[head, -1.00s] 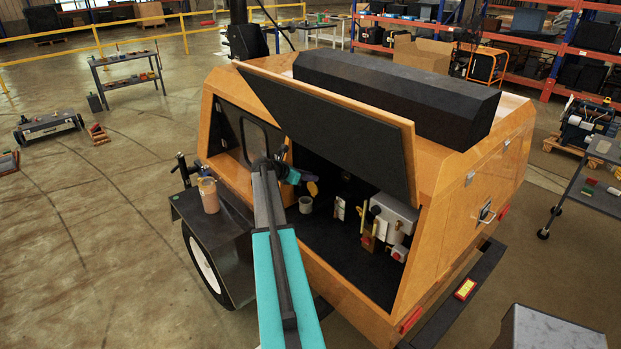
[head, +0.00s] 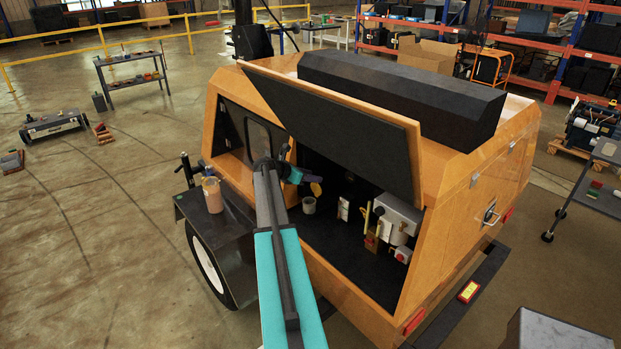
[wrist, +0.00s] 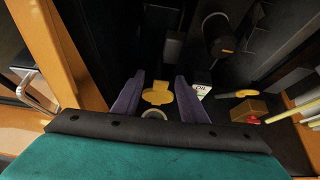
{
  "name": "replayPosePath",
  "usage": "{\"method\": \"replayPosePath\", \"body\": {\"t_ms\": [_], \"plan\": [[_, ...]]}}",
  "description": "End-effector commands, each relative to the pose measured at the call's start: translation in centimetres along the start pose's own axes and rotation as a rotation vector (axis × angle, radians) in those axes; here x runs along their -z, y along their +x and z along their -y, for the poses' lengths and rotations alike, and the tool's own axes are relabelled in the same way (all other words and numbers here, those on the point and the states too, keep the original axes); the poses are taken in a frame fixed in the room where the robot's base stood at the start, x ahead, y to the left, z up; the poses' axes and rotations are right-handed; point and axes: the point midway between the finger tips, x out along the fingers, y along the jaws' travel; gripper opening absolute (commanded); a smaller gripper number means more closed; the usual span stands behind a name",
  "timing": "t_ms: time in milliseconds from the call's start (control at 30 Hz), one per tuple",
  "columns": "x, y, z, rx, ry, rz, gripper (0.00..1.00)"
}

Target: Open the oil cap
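A yellow cap (wrist: 157,92) shows in the wrist view between my two purple fingers, with a pale round rim (wrist: 153,113) just nearer to me. In the head view the yellow cap (head: 316,188) is beside my gripper (head: 296,177), above a grey cylinder (head: 309,205) inside the open bay. My gripper (wrist: 160,84) is open, fingers spread on either side of the cap. I cannot tell whether either finger touches it. The join between cap and rim is unclear.
The orange machine's raised panel (head: 335,115) hangs over the bay. To the right inside are a red-and-yellow fitting (wrist: 248,110), yellow pipes and a grey box (head: 397,215). A dark cylinder (wrist: 218,35) is beyond the label. A cup (head: 212,194) stands on the fender.

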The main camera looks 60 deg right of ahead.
Motion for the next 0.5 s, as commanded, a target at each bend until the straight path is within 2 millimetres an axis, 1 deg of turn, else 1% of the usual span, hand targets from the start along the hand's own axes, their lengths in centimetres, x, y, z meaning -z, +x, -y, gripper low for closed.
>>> {"method": "replayPosePath", "body": {"t_ms": [167, 500], "plan": [[0.3, -1.9, 0.1, -0.001, -0.001, 0.0, 0.39], [0.3, -7.2, -0.1, -0.003, 0.001, 0.0, 0.39]]}}
